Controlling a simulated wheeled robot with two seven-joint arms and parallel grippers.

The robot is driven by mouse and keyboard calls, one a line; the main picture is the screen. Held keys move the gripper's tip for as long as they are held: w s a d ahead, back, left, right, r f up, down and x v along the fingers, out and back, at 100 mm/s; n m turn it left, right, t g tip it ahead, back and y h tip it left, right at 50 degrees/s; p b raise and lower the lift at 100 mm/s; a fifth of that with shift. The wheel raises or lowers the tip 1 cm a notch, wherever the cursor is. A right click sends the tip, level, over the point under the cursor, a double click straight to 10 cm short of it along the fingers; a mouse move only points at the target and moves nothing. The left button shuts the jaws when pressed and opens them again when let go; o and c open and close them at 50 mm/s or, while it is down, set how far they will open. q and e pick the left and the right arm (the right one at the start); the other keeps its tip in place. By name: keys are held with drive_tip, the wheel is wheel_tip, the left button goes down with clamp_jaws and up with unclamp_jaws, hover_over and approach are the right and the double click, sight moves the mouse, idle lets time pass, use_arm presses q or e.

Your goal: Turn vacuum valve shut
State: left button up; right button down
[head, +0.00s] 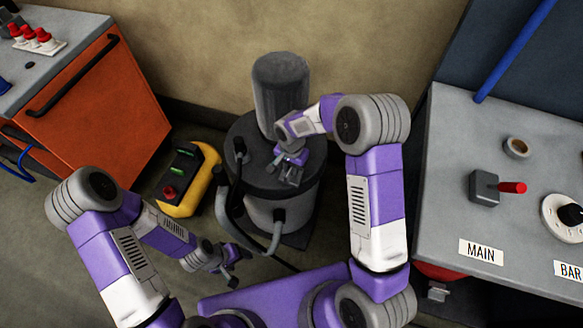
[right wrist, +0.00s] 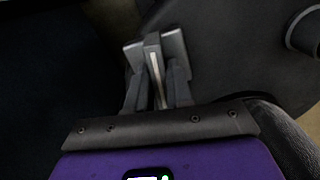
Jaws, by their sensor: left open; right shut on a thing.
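My right gripper (head: 291,170) is over the dark round lid (head: 258,170) of a grey vacuum pot (head: 263,213). In the right wrist view its fingers (right wrist: 156,66) are closed on a thin grey upright piece with a pale stripe, which looks like the valve handle (right wrist: 154,62). The valve's body and the angle of its handle are mostly hidden by the gripper. My left gripper (head: 228,268) is open and empty, low at the left of the pot, near a grey hose.
A grey cylinder (head: 281,90) stands at the lid's back. Hoses (head: 233,205) run down the pot's left side. A yellow and black unit (head: 190,180) with a red button is on the floor. An orange cabinet (head: 100,110) stands left; a grey bench (head: 460,140) with a red-tipped lever stands right.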

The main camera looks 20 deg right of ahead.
drive_tip(key=m, duration=0.3)
drive_tip(key=shift+m, duration=0.3)
drive_tip(key=m+p, duration=0.1)
drive_tip(key=m, duration=0.2)
drive_tip(key=shift+r+m, duration=0.1)
drive_tip(key=shift+m, duration=0.2)
drive_tip(key=m+p, duration=0.3)
drive_tip(key=m, duration=0.1)
drive_tip(key=shift+m, duration=0.3)
drive_tip(key=shift+m+p, duration=1.85)
drive_tip(key=shift+m, duration=0.45)
drive_tip(key=c, duration=1.1)
unclamp_jaws()
